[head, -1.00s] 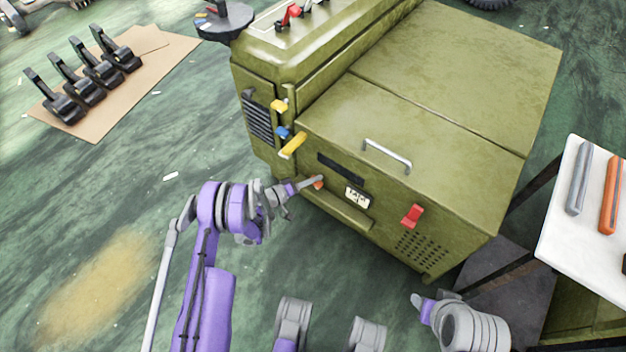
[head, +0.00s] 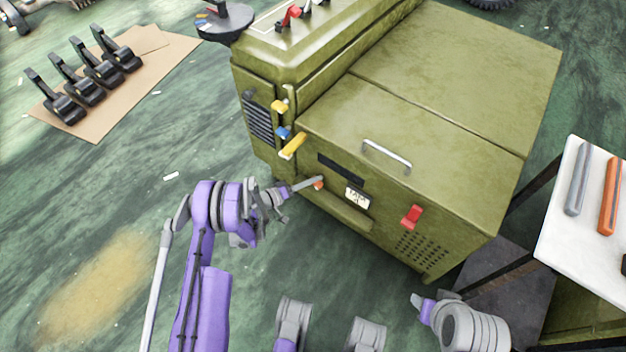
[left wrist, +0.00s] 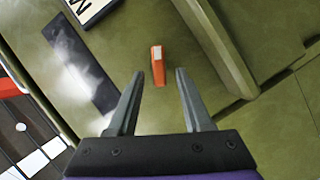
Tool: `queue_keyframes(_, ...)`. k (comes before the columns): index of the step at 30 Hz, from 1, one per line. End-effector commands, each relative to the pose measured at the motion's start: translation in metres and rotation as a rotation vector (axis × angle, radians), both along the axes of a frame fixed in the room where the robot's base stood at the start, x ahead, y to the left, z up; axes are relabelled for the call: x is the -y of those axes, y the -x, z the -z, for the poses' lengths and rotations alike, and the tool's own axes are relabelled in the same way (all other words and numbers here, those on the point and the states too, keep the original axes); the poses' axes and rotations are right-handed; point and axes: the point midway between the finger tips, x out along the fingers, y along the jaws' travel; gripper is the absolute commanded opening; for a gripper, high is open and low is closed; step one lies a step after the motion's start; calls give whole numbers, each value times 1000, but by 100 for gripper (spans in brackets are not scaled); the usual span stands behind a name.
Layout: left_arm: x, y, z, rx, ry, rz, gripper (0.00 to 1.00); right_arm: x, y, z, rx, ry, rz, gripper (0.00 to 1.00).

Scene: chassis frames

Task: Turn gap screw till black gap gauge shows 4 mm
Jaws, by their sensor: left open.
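The gap screw looks to be the small orange piece (head: 318,185) low on the green machine's front. In the left wrist view this orange piece (left wrist: 157,66) has a pale end and stands just beyond and between my fingertips. My left gripper (left wrist: 158,73) is open, with one finger on each side and visible gaps to the orange piece. In the head view the left gripper (head: 306,184) reaches the machine's front from the left. The black gauge strip (head: 340,170) lies above the screw; it also shows in the left wrist view (left wrist: 80,68), with glare hiding any reading.
A white label (head: 357,197), red handle (head: 412,216) and yellow lever (head: 293,146) are on the machine (head: 400,190). A ledge (head: 335,208) runs below the screw. A white table (head: 590,250) stands right. My right gripper (head: 418,302) is small at lower right.

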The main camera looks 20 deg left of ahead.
Motion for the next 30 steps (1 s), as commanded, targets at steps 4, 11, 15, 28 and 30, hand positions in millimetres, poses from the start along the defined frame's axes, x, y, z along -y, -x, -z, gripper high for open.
queue_keyframes(4, -22, 25, -8, 0, -1, -5, 50, 0, 1, -7, 0, 0, 0, 50)
queue_keyframes(11, -46, 54, -15, 0, -1, -4, 50, 0, 2, -13, 0, 0, 0, 50)
queue_keyframes(15, -52, 62, -17, 0, 0, -1, 50, 0, 3, -14, 0, 0, 0, 50)
queue_keyframes(28, -53, 64, -17, 0, 0, -1, 50, 0, 3, -14, 0, 0, 0, 50)
queue_keyframes(30, -53, 64, -17, 0, 0, -1, 50, 0, 3, -14, 0, 0, 0, 50)
